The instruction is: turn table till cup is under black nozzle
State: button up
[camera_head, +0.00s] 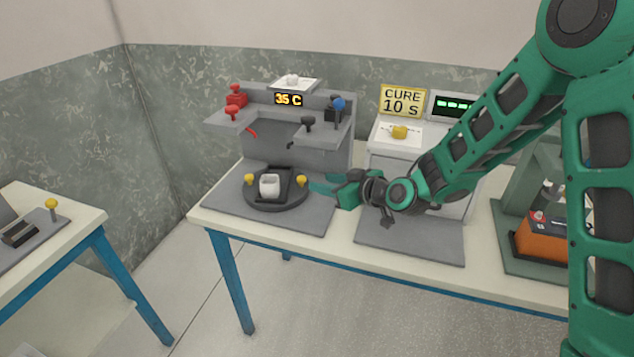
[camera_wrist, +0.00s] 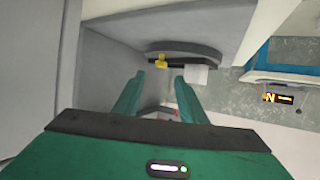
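The dark round turntable (camera_head: 279,206) sits on the grey base of the dispensing machine. A white cup (camera_head: 269,186) stands on its front left part. A yellow knob stands at its left (camera_head: 248,179) and another at its right (camera_head: 301,180). The black nozzle (camera_head: 291,145) hangs under the machine's right shelf; the cup is left of it, not under it. My gripper (camera_head: 318,187) is just right of the right knob. In the wrist view my gripper (camera_wrist: 156,82) is open, with a yellow knob (camera_wrist: 160,61) ahead between the fingertips and the cup (camera_wrist: 197,75) beyond the right finger.
Red knobs (camera_head: 235,99) and a red nozzle (camera_head: 251,132) are on the machine's left, a blue knob (camera_head: 339,103) on its right. A white curing machine (camera_head: 390,143) stands to the right on the same table. The base in front of the turntable is clear.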

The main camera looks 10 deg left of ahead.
jog(key=shift+v, duration=1)
jog(key=shift+c, duration=0.3)
